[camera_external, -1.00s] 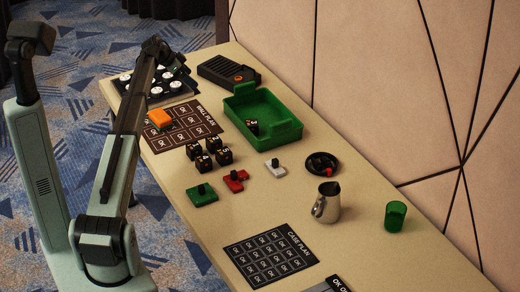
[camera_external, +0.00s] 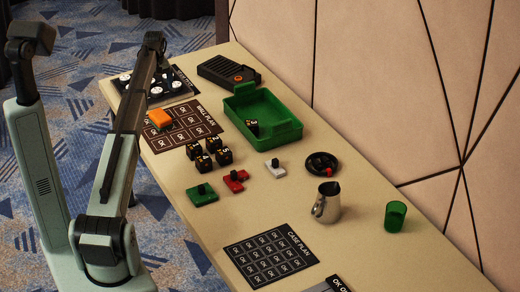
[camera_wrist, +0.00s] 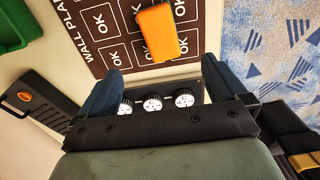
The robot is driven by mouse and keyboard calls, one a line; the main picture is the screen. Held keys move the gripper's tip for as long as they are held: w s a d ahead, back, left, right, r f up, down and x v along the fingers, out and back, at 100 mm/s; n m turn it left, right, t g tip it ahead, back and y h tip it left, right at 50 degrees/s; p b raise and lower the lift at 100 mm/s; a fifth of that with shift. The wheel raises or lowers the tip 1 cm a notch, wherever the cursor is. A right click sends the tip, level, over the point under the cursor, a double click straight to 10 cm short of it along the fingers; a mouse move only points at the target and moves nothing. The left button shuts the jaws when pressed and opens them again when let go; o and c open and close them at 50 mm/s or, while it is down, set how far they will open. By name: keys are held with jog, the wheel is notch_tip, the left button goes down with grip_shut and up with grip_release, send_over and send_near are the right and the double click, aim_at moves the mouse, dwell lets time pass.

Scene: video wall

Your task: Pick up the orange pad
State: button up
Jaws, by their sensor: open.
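The orange pad (camera_external: 161,117) lies on the dark WALL PLAN sheet (camera_external: 186,108) at its left side, near the table's left edge. In the wrist view the pad (camera_wrist: 157,32) is at the top centre, beyond my fingertips and apart from them. My gripper (camera_wrist: 162,78) is open and empty, with one blue-grey finger on each side. In the external view my gripper is mostly hidden behind my arm, over the far end of the table near the dial panel.
The black panel with white dials (camera_wrist: 152,103) lies below my gripper. A black box with an orange button (camera_external: 228,73) and a green tray (camera_external: 278,134) stand to the right. Several black number cubes (camera_external: 210,152) stand in front of the sheet. A metal jug (camera_external: 327,203) stands farther forward.

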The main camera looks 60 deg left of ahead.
aim_at(160, 115)
jog(key=shift+n, duration=0.8)
notch_tip(160, 115, down, 14)
jog(key=shift+r, duration=0.1)
jog(key=shift+c, duration=0.5)
jog(key=c, duration=1)
